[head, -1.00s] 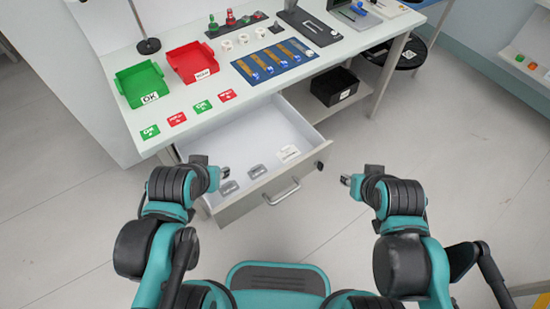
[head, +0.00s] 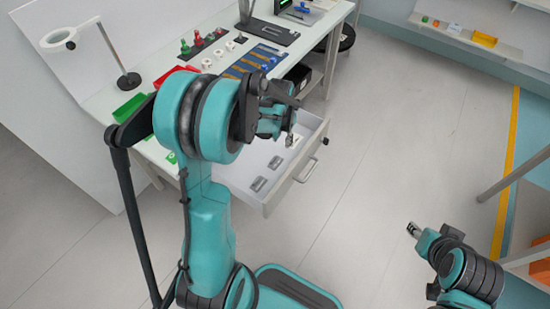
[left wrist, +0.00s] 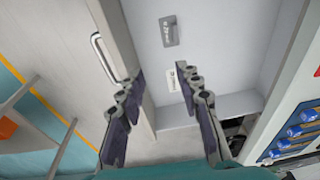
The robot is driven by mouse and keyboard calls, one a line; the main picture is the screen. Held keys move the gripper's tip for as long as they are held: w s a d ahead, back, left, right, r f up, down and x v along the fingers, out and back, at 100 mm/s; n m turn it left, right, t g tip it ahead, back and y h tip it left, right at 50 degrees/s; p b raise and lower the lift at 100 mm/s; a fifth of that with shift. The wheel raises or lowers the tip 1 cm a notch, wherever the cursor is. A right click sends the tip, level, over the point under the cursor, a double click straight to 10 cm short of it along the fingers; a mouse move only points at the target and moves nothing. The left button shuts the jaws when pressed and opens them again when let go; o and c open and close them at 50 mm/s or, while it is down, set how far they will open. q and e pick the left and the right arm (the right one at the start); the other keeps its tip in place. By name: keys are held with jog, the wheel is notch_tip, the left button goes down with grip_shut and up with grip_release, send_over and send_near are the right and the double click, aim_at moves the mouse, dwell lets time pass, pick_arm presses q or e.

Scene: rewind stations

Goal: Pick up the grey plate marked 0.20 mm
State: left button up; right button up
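Two small grey plates lie apart on the floor of the open white drawer (head: 232,170): a nearer one (head: 258,184) and a farther one (head: 275,162). A grey plate with light lettering (left wrist: 169,30) shows at the top of the left wrist view; I cannot read its mark surely. A white label (left wrist: 173,79) lies flat below it, seen between the fingers. My left gripper (head: 288,118) is above the drawer's right end; in the left wrist view its fingers (left wrist: 162,82) are spread and empty. My right gripper (head: 413,230) is out over the floor, its fingers too small to judge.
The drawer's front with its handle (head: 308,170) sticks out from the white bench. On the bench are a red tray (head: 178,75), a blue board (head: 262,58) and a magnifier lamp (head: 128,80). The floor right of the drawer is clear.

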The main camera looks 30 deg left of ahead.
pick_arm(q)
jog(key=g+p, duration=0.2)
send_over(273, 159)
notch_tip(273, 159, down, 8)
jog(key=f, duration=0.2)
jog(key=f+b, duration=0.1)
jog(key=f, duration=0.1)
jog(key=shift+s+d+f, duration=0.1)
jog(key=shift+s+d, duration=0.05)
jog(key=shift+s, duration=0.05)
notch_tip(273, 159, down, 5)
jog(key=shift+w+f+b, duration=0.1)
jog(key=shift+w+b, duration=0.05)
jog(key=shift+b, duration=1.05)
grip_shut()
